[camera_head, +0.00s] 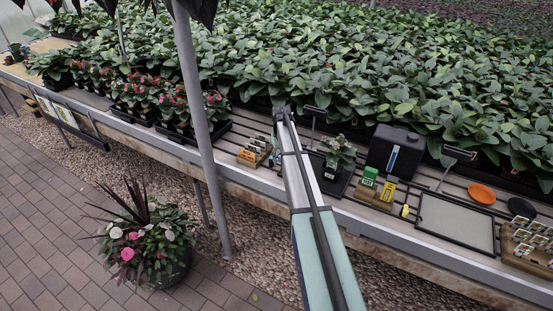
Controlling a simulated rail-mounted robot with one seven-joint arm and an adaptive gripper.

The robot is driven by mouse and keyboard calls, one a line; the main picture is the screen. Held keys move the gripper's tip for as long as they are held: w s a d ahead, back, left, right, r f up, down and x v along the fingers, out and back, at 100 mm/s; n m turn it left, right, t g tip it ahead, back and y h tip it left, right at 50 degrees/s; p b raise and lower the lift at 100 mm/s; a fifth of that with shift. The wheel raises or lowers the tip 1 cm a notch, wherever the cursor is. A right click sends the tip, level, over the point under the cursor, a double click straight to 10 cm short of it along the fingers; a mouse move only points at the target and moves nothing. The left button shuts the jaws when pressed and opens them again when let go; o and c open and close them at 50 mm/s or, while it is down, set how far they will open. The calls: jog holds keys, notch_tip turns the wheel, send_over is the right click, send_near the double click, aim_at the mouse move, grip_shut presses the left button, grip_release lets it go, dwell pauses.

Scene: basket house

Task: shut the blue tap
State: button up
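I cannot make out the blue tap for certain. A small blue patch (277,158) shows on the bench just left of my arm, too small to identify. A black box-shaped tank (408,146) stands upright on the bench to the right, with a pale blue-and-white strip on its front. My arm reaches up from the bottom middle across the bench edge. Its dark far end (282,112) lies in the picture near the leafy plants. I cannot make out fingers there or tell whether they are open or shut. No held object is visible.
A slatted bench (262,182) runs across the view, bearing dense potted plants. A grey post (196,110) stands left of my arm. Right of it are a potted plant (338,150), green and yellow boxes, a framed panel (455,222) and an orange dish (481,193). A flower pot stands on the paving.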

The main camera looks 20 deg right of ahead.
jog(key=shift+w+a, duration=0.2)
jog(key=shift+a, duration=1.15)
jog(key=shift+w+a, duration=0.25)
jog(key=shift+a, duration=1.15)
jog(key=shift+w+a, duration=0.2)
jog(key=shift+a, duration=1.15)
jog(key=shift+d, duration=0.1)
jog(key=shift+s+d, duration=0.1)
jog(key=shift+d, duration=0.1)
notch_tip(320, 180, up, 7)
jog(key=p, duration=0.3)
